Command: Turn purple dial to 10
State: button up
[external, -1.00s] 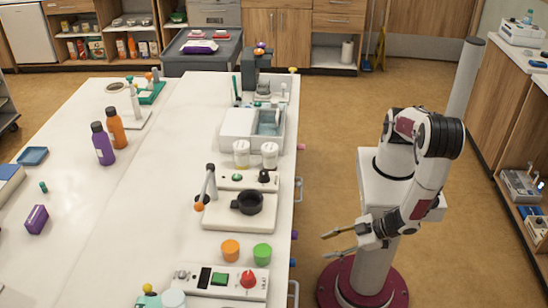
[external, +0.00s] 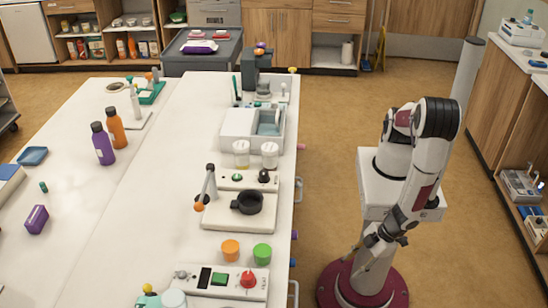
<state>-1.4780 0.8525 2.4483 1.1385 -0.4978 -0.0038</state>
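A small purple knob (external: 294,234) shows at the right edge of the white bench, level with the orange and green round pieces. It may be the purple dial. Only a little of it shows, and no scale or number can be read. My gripper (external: 362,246) is to the right of the bench, low in front of my own arm column and clear of the knob, with open floor between them. Its fingers are small and seen against my own arm, so how far apart they are cannot be told. I see nothing held in it.
The white bench (external: 150,210) carries a panel with a red knob (external: 248,279), a plate with a black pan (external: 247,202), a sink (external: 268,123) and bottles. A pink knob (external: 301,147) and handles stick out along its right edge. Floor is free between bench and arm.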

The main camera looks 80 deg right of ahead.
jog(key=shift+s+r+n+g+y, duration=0.95)
jog(key=shift+r+g, duration=2.25)
jog(key=shift+r, duration=4.15)
jog(key=w+d+r+m+t, duration=0.1)
jog(key=w+d+r, duration=0.3)
jog(key=d+r, duration=0.5)
jog(key=w+d+r+t, duration=0.1)
jog(key=w+d+r, duration=0.3)
jog(key=d+r, duration=0.4)
jog(key=shift+w+d+r+m+t+h, duration=0.2)
jog(key=shift+d+r+m+t+h, duration=0.2)
jog(key=shift+d, duration=0.95)
